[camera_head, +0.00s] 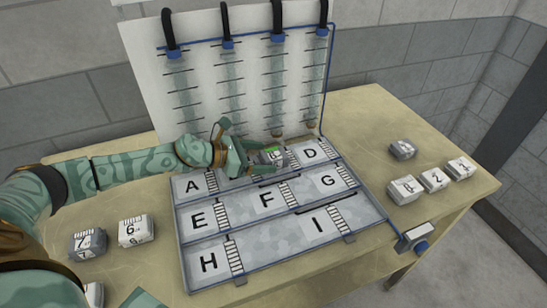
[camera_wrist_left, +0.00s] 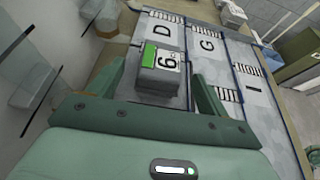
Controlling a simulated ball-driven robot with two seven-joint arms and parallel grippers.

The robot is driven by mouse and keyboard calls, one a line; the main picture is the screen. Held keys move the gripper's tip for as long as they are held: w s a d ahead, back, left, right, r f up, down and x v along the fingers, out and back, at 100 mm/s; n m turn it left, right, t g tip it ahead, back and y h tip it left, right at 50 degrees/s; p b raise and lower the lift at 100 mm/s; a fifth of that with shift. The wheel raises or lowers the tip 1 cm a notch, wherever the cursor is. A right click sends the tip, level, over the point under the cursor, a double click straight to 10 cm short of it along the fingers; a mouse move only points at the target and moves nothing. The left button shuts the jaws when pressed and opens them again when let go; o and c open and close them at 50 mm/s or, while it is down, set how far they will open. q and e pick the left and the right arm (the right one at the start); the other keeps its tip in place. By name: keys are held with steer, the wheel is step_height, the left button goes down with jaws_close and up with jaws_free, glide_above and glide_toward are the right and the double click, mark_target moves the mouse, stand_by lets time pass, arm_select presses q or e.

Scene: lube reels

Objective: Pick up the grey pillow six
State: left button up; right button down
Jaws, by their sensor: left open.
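The grey pillow six (camera_head: 271,156) sits on the lettered board, in the top row left of the D cell. In the left wrist view the grey pillow (camera_wrist_left: 160,62) shows a white face with a 6 and a green patch. My left gripper (camera_head: 255,153) is open over the top row of the board. In the wrist view its two fingers (camera_wrist_left: 157,72) stand on either side of the pillow, with visible gaps. The gripper partly hides the pillow and nearby cells in the head view.
The lettered board (camera_head: 270,225) has rails between its rows. An upright white panel (camera_head: 150,60) with hoses stands behind. A white block 6 (camera_head: 136,230) and a dark block 7 (camera_head: 87,243) lie left. A grey block (camera_head: 402,149) and white blocks (camera_head: 434,180) lie right.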

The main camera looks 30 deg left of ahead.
arm_select(q)
steer(key=shift+x, duration=0.75)
steer(key=c, duration=1.1)
steer(key=shift+c, duration=0.2)
